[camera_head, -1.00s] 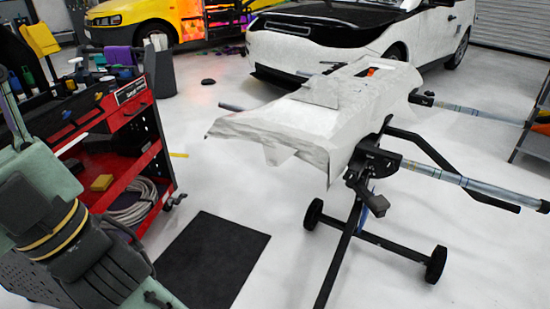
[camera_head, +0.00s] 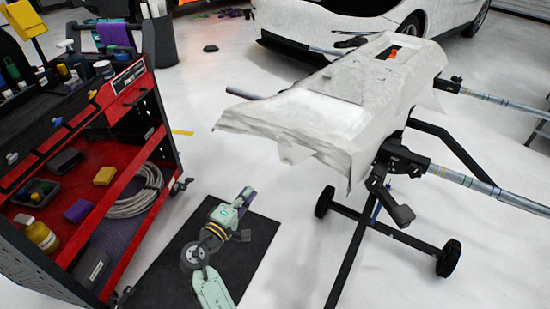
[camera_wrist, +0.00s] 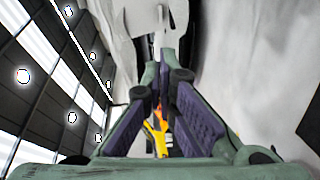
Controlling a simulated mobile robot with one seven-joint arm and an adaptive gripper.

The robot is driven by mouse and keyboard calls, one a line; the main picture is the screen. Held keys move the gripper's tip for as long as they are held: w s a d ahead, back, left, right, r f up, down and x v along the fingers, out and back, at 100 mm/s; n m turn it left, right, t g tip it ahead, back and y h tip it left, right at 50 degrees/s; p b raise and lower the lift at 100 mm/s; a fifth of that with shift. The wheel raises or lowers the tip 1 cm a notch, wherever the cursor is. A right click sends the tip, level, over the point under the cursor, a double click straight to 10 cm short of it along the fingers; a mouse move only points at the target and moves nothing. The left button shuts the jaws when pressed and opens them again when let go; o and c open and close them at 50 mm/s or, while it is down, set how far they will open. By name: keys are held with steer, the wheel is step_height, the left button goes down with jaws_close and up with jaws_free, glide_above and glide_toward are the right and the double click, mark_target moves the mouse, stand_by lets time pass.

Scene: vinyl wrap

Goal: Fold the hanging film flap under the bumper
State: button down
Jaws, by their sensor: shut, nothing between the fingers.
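The bumper (camera_head: 335,112) lies on a stand, draped in white film. Film hangs along its near edge, with a small pointed flap (camera_head: 290,154) at the middle of that edge. My gripper (camera_head: 247,194) is in front of and below that edge, over the dark mat and apart from the film. Its purple-padded fingers come together at their tips in the wrist view (camera_wrist: 160,65), shut and empty. White film (camera_wrist: 117,30) shows beyond the fingertips there. The underside of the bumper is hidden in the head view.
The stand (camera_head: 349,245) has black legs and wheels, and bars reach out to the right. A red tool cart (camera_head: 130,190) stands at the left with bottles and a coiled hose. A dark mat (camera_head: 165,275) lies between. A white car (camera_head: 345,30) is behind.

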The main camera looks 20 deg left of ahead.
steer(key=d+f+h, duration=0.1)
steer(key=d, duration=0.1)
steer(key=p, duration=0.4)
glide_toward(287, 162)
steer(key=shift+h, duration=0.3)
steer(key=x, duration=0.5)
steer(key=shift+w+a+f, duration=0.3)
steer(key=shift+w+f, duration=0.1)
steer(key=shift+f+b, duration=0.15)
steer(key=shift+b, duration=0.5)
steer(key=shift+w+d+b, duration=0.1)
steer(key=shift+w+b, duration=0.1)
steer(key=shift+b, duration=0.8)
steer(key=shift+f+t+b, duration=0.1)
steer(key=shift+t+b, duration=0.2)
steer(key=shift+b, duration=0.15)
